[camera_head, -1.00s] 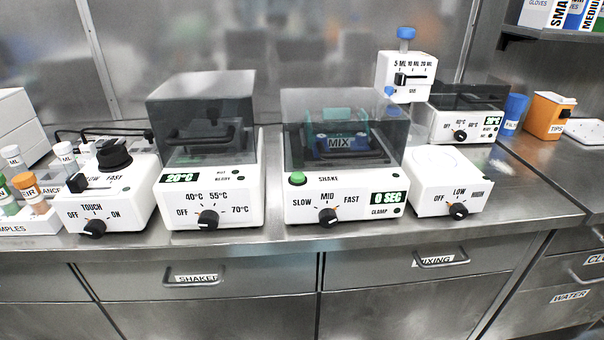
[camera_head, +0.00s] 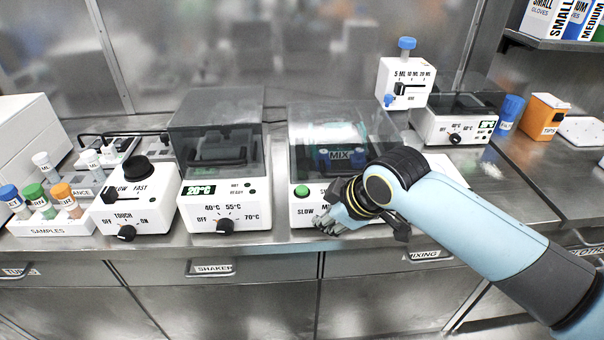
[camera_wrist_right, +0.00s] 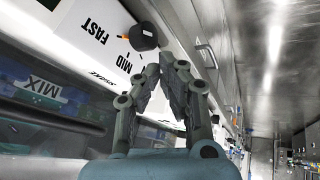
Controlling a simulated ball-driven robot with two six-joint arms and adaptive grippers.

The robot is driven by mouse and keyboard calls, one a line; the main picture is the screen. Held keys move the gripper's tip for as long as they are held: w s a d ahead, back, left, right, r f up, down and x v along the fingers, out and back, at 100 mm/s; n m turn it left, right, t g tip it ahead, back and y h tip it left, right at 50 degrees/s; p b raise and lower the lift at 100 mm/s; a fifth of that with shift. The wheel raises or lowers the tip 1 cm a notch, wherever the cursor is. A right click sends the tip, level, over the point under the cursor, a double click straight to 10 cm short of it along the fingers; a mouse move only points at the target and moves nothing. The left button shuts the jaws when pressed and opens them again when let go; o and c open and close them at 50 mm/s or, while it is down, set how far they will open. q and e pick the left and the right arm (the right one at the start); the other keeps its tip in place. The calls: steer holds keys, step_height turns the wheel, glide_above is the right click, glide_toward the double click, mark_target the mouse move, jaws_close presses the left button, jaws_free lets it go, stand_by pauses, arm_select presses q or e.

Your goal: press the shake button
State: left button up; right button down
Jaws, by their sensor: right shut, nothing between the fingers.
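The shaker (camera_head: 294,217) is a white box with a dark clear lid; it stands in the middle of the bench in the head view. Its green shake button (camera_head: 301,191) shows on the front at the left, and I cannot make it out in the right wrist view. My right gripper (camera_head: 328,226) is shut and empty in front of the shaker's front panel, low and a little right of the button. In the wrist view the fingers (camera_wrist_right: 170,60) meet close by the black speed dial (camera_wrist_right: 143,36). The arm hides the shaker's display. My left gripper is not in view.
A heater (camera_head: 222,208) reading 20°C stands left of the shaker. A touch mixer (camera_head: 137,207) and a samples rack (camera_head: 48,229) stand further left. A dispenser (camera_head: 403,82) stands behind at right. Lidded tubes marked MIX (camera_wrist_right: 42,88) sit inside the shaker.

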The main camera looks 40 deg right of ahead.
steer(key=w+a+r+n+t+p, duration=0.1)
steer(key=w+r+n+p, duration=0.15)
steer(key=r, duration=0.75)
step_height(320, 180, up, 4)
steer(key=n+t+y, duration=0.1)
steer(key=n+t, duration=0.1)
glide_above(299, 190)
arm_select(q)
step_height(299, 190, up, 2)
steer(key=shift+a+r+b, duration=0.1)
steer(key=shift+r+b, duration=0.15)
steer(key=shift+b, duration=0.15)
arm_select(e)
steer(key=shift+s+r, duration=0.1)
steer(key=shift+r, duration=0.1)
step_height(299, 190, down, 7)
steer(key=b, duration=0.7)
steer(key=shift+r, duration=0.1)
steer(key=shift+f+b, duration=0.7)
steer(key=shift+f, duration=0.35)
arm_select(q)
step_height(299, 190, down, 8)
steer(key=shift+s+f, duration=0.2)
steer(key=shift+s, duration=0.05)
arm_select(e)
steer(key=shift+f, duration=0.1)
